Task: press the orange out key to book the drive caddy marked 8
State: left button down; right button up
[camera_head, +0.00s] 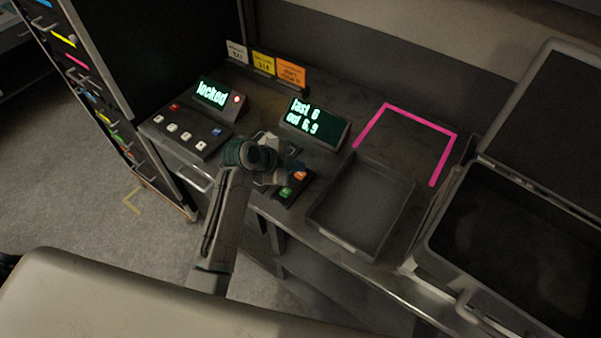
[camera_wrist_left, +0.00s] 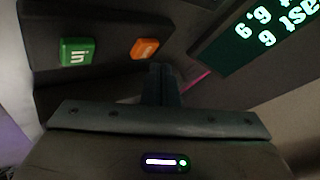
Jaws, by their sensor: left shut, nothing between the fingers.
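The orange out key (camera_head: 300,175) sits on a small dark key block beside the green in key (camera_head: 286,192). In the left wrist view, the orange key (camera_wrist_left: 145,48) shows just beyond the fingertips and the green key (camera_wrist_left: 77,51) lies to its left. My left gripper (camera_head: 291,166) is shut and empty, close to the orange key; in the left wrist view its fingers (camera_wrist_left: 163,82) look apart from the key, though the gap is hard to judge. The display (camera_head: 314,123) reads "last", a digit that looks like 6, and "out 6,9". No caddy marked 8 is legible.
An empty dark tray (camera_head: 362,205) stands right of the keys, with a pink outline (camera_head: 420,124) behind it. An open case (camera_head: 510,245) is at right. A "locked" panel (camera_head: 212,95) and a button box (camera_head: 187,133) are left. Coloured cards (camera_head: 264,63) stand behind.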

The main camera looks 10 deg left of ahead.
dwell(0.4)
pick_arm(q)
jog(key=shift+f, duration=0.15)
jog(key=shift+f, duration=0.3)
jog(key=shift+f+b, duration=0.4)
jog(key=shift+f, duration=0.05)
dwell(0.5)
jog(key=shift+r, duration=0.1)
jog(key=shift+r+p, duration=0.7)
jog(key=shift+p, duration=0.05)
jog(key=shift+r, duration=0.1)
